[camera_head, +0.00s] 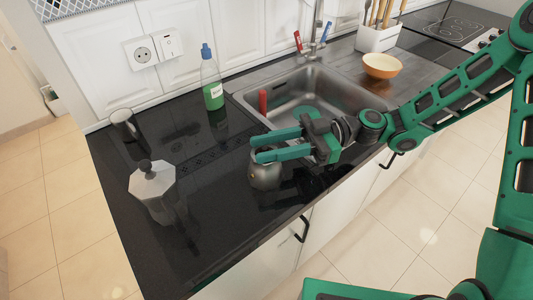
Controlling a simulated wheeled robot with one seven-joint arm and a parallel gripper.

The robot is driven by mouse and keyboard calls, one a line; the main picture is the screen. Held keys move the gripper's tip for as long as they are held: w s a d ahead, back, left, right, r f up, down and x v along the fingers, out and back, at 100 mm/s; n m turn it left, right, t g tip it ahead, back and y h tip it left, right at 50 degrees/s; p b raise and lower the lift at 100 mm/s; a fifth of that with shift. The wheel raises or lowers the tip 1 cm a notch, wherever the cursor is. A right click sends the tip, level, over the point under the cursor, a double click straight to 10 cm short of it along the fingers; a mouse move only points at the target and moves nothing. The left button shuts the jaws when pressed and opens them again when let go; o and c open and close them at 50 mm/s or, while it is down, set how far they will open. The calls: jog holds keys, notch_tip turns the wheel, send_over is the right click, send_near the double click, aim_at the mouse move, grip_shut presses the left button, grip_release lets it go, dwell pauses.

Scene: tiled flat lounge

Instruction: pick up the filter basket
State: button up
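My gripper (256,149) reaches left from the right side over the dark counter. Its two teal fingers lie roughly parallel with a gap between them, and nothing shows between them. A small rounded metal piece (264,175) stands on the counter just below the fingers in the picture. The fingers hide its top, so I cannot tell whether it is the filter basket or a pot base holding it. Whether the fingers touch it is also unclear. A faceted metal moka pot top (153,190) with a dark knob stands on the counter to the left.
A dark mug (124,125) stands at the back left, and a green soap bottle (212,88) by the wall. The sink (318,92) with a red item is behind my gripper. An orange bowl (381,65) and utensil holder (378,38) are further right. The front-left counter is clear.

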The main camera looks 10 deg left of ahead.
jog(key=x, duration=0.4)
jog(key=shift+s+a, duration=0.1)
jog(key=shift+a, duration=0.1)
grip_shut()
jog(key=shift+r, duration=0.2)
jog(key=s+a+r, duration=0.3)
jog(key=s+r, duration=0.7)
jog(key=s, duration=0.1)
jog(key=shift+r, duration=0.25)
dwell(1.1)
jog(key=shift+s+a, duration=0.1)
